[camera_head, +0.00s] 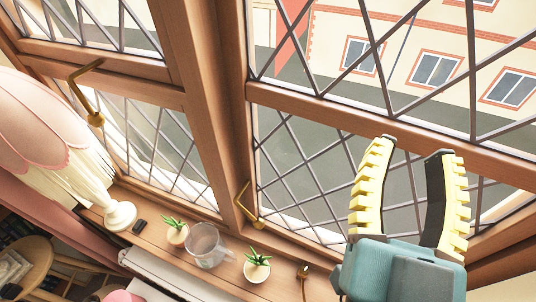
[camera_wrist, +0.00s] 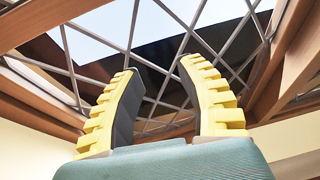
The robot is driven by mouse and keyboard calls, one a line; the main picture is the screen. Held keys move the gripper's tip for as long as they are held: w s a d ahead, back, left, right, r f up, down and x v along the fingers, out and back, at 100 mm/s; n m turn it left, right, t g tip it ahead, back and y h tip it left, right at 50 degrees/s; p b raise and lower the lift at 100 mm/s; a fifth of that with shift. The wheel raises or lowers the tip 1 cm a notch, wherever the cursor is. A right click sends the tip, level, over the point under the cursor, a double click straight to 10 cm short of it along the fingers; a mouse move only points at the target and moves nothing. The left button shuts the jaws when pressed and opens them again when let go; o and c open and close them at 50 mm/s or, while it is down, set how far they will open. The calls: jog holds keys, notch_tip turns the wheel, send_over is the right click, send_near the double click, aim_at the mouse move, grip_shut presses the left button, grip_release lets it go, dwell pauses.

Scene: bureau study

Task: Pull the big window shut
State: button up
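The wooden window with diamond lattice panes fills the head view. Its large right part (camera_head: 371,114) has a thick wooden crossbar, with lattice glass above and below it. A brass handle (camera_head: 247,207) sits at the lower left of this part, by the upright post. I cannot tell clearly how far any sash stands open. My gripper (camera_head: 416,148), with two yellow ribbed fingers, is open and empty in front of the lower right lattice. In the wrist view my gripper (camera_wrist: 160,66) points up at the lattice (camera_wrist: 160,40), with nothing between the fingers; contact with the window cannot be told.
On the sill stand two small potted plants (camera_head: 176,236) (camera_head: 257,270), a clear glass mug (camera_head: 207,246) and a pink-shaded lamp (camera_head: 120,215). A small dark object (camera_head: 140,227) lies near the lamp. Another brass fitting (camera_head: 304,272) is at the sill, left of my gripper.

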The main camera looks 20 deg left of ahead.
jog(key=d+h, duration=0.3)
jog(key=n+g+y+b, duration=0.5)
jog(key=n+b, duration=0.6)
jog(key=b, duration=1.4)
send_near(249, 213)
jog(key=shift+t+y, duration=0.3)
jog(key=shift+y, duration=0.2)
jog(key=w, duration=0.3)
jog(key=w+f+p, duration=0.1)
jog(key=w, duration=0.2)
jog(key=w+p, duration=0.1)
jog(key=w, duration=0.3)
jog(key=shift+a+f, duration=0.3)
jog(key=shift+a, duration=0.05)
jog(key=shift+c, duration=0.4)
grip_shut()
